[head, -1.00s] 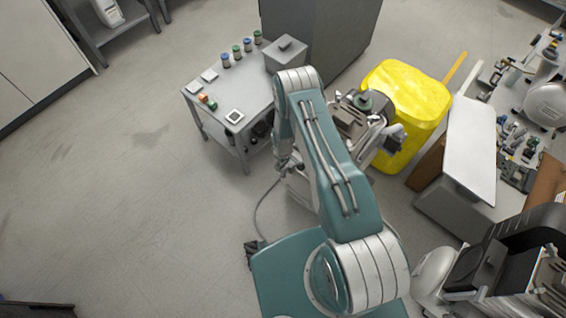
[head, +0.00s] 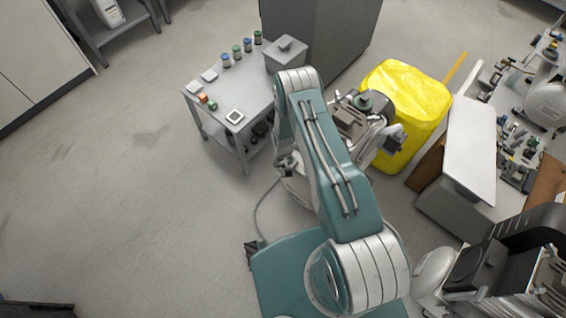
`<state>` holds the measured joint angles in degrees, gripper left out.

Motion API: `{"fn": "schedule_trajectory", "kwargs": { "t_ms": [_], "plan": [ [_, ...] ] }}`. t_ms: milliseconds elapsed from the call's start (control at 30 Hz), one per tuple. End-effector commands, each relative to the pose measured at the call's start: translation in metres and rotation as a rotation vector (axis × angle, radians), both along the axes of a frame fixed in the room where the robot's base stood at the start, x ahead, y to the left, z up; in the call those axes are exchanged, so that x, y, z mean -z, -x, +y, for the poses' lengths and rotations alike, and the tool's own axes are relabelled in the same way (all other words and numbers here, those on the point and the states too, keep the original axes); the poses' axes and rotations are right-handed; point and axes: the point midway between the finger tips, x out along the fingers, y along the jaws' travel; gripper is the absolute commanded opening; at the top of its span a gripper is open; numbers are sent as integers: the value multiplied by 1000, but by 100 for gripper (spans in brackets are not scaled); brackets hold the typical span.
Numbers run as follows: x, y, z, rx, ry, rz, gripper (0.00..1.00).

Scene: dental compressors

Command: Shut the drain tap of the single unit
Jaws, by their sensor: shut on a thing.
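The single unit (head: 352,122), a compressor with a brown-grey top and pale metal parts, stands behind my arm in the head view. The arm covers much of it; a pale lower part shows left of the arm. My gripper (head: 287,165) shows only in part, as a small grey and dark piece at the arm's left edge, low beside the unit. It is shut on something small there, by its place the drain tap. The tap and the fingertips are too hidden to make out, so the tap's angle cannot be told.
A grey side table (head: 232,90) with jars, small parts and a grey box stands left of the unit. A yellow bin (head: 410,95) stands close behind right. A cluttered bench (head: 470,150) is at right. A hose (head: 260,215) lies on the floor. The left floor is clear.

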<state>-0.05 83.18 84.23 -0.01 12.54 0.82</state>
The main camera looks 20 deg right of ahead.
Motion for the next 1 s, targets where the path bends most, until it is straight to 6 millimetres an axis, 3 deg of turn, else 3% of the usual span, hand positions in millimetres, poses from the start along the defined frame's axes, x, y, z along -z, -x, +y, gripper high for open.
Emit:
{"fn": "schedule_trajectory", "kwargs": {
  "t_ms": [600,1000],
  "plan": [
    [2,2,1,582,1,4,29],
    [2,2,1,871,2,3,29]
  ]
}}
